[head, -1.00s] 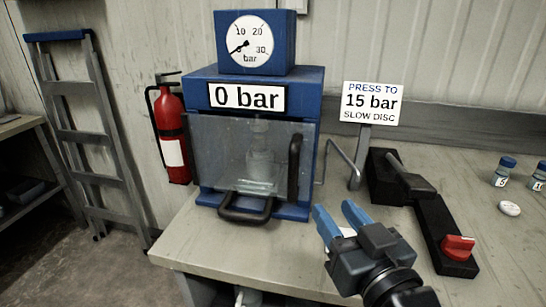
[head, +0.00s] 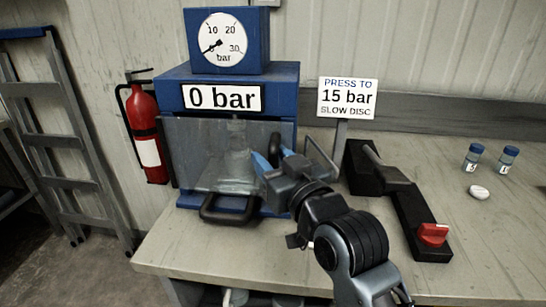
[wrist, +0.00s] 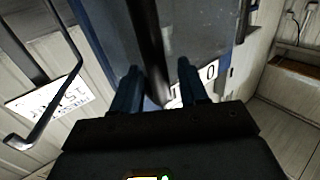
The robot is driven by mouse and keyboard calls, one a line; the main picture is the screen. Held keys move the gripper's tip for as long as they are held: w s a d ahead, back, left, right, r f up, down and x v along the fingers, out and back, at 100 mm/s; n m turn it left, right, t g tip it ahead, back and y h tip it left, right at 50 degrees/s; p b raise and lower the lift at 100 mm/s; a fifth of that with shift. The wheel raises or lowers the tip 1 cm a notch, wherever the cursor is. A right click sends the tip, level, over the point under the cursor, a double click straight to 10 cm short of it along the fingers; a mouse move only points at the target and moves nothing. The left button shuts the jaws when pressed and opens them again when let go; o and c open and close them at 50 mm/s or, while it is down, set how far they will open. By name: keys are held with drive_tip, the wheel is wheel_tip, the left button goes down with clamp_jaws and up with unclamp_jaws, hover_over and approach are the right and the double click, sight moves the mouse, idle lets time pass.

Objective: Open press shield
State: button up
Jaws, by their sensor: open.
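The blue press (head: 285,78) stands on the bench with its see-through shield (head: 195,155) closed across the front. The shield's dark vertical handle (head: 276,148) is on its right side, partly hidden by my gripper. My gripper (head: 268,160) is open in front of the handle. In the wrist view, the dark handle (wrist: 147,40) runs between the directions of the two blue fingers (wrist: 158,82), nearer the left finger; I cannot tell whether they touch. A clear part stands behind the shield. A black loop handle (head: 230,210) sits low at the press front.
A sign (head: 347,97) reading "PRESS TO 15 bar SLOW DISC" stands right of the press, beside a bent metal bar (head: 321,158). A black lever unit with a red knob (head: 433,234) lies further right.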

drive_tip(key=shift+c, duration=0.2)
clamp_jaws()
idle(0.4)
